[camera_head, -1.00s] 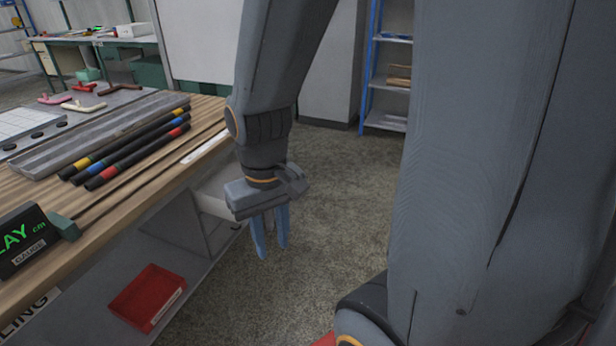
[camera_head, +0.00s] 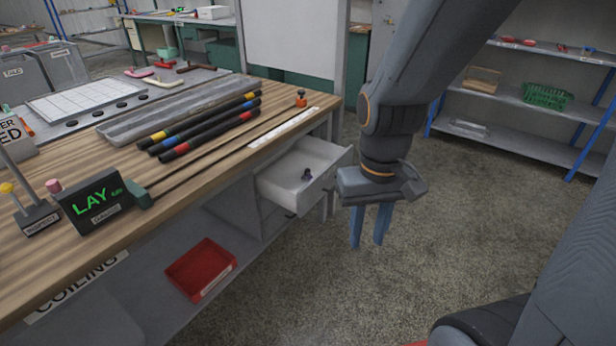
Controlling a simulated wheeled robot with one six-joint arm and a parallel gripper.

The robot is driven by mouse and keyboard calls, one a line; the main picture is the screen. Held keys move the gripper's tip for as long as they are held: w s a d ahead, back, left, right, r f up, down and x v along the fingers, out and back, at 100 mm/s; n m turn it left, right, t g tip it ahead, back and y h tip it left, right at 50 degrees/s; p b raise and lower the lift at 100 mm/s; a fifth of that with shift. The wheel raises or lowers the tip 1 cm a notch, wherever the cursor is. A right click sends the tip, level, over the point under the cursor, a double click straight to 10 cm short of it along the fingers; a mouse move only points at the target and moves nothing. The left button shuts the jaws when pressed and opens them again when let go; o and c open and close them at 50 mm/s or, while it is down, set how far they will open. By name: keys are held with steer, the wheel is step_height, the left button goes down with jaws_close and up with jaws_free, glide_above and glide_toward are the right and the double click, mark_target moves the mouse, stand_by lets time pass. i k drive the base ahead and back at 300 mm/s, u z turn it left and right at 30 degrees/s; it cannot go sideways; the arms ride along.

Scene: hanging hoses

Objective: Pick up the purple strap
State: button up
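A small dark purple object (camera_head: 307,174) lies inside the open white drawer (camera_head: 276,194) under the bench's right end. It may be the purple strap, but it is too small to be sure. My gripper (camera_head: 367,243) hangs with its blue fingers pointing down, over the floor to the right of the drawer in the picture. The fingers are apart with nothing between them. The gripper is clear of the purple object.
The wooden bench (camera_head: 215,172) holds several black hoses with coloured bands, a grey tray and a LAY display (camera_head: 95,203). A red bin (camera_head: 200,270) sits on the lower shelf. Blue-framed shelves (camera_head: 530,140) stand at the back right. The floor between is clear.

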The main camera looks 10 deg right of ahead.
mark_target(307, 171)
steer(key=u, duration=0.5)
steer(key=i, duration=1.35)
steer(key=z, duration=0.8)
